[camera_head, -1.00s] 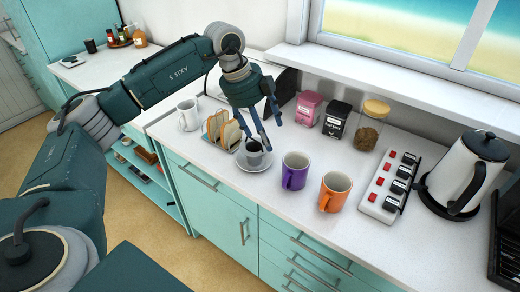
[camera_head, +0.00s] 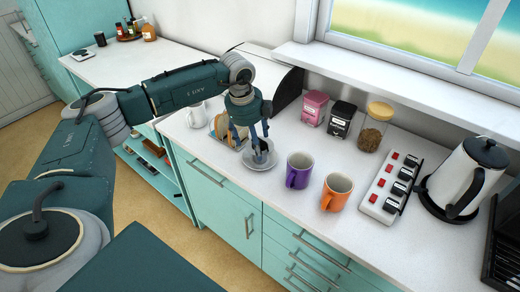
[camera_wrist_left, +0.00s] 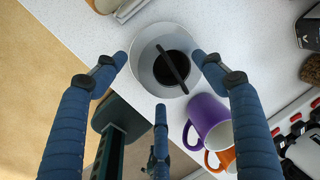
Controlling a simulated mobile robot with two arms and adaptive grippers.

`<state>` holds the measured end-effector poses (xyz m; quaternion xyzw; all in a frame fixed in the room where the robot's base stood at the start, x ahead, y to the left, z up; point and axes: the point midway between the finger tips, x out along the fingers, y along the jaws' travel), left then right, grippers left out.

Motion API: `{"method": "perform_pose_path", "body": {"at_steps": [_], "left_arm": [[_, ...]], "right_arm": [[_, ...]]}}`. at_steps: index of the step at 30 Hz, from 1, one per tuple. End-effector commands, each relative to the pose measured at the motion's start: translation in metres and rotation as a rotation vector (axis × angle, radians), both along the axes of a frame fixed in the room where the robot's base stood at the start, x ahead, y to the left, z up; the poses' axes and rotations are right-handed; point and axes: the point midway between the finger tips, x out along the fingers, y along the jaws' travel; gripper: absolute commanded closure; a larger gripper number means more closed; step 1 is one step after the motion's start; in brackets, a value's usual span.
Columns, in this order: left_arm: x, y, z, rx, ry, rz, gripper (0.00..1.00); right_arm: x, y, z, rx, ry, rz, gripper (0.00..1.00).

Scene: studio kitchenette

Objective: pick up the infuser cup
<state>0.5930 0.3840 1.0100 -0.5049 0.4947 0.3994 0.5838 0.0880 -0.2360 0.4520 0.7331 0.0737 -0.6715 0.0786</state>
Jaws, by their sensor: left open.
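The infuser cup (camera_head: 259,158) is small and grey, on a pale saucer (camera_head: 262,167) on the counter, mostly hidden behind the fingers. In the left wrist view the cup (camera_wrist_left: 172,68) is seen from above, dark inside with a thin dark bar across it, ringed by pale grey. My left gripper (camera_head: 261,148) is right over the cup, fingers pointing down and spread around it. In the wrist view the left gripper (camera_wrist_left: 161,72) is open, with fingers on both sides and one below; contact cannot be told. My right gripper is not in view.
A purple mug (camera_head: 299,170) and an orange mug (camera_head: 336,192) stand close on the right. A toast rack (camera_head: 231,132) stands close on the left. Pink (camera_head: 314,108) and black (camera_head: 340,119) tins, a jar (camera_head: 374,130) and a kettle (camera_head: 460,178) stand further off.

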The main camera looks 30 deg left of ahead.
Motion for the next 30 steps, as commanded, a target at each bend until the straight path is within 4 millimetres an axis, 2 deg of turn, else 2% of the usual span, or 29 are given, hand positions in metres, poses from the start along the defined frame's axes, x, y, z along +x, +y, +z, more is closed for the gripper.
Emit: {"method": "perform_pose_path", "body": {"at_steps": [3, 9, 11, 17, 30], "left_arm": [[0.001, -0.0006, -0.0076, -0.001, 0.001, -0.001, 0.3], [0.0014, -0.0005, -0.009, 0.0, 0.0, -0.001, 0.3], [0.0015, -0.0006, -0.0089, -0.001, -0.001, -0.001, 0.4], [0.0013, -0.0005, -0.0087, 0.0, 0.0, -0.001, 0.79], [0.0015, -0.0004, -0.0064, 0.0, -0.001, -0.001, 0.8]], "right_arm": [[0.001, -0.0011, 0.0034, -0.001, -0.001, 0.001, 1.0], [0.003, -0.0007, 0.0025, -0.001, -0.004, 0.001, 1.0], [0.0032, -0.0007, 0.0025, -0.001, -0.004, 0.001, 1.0], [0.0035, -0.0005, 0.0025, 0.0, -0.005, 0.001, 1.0], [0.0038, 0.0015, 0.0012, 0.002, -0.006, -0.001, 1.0]]}}
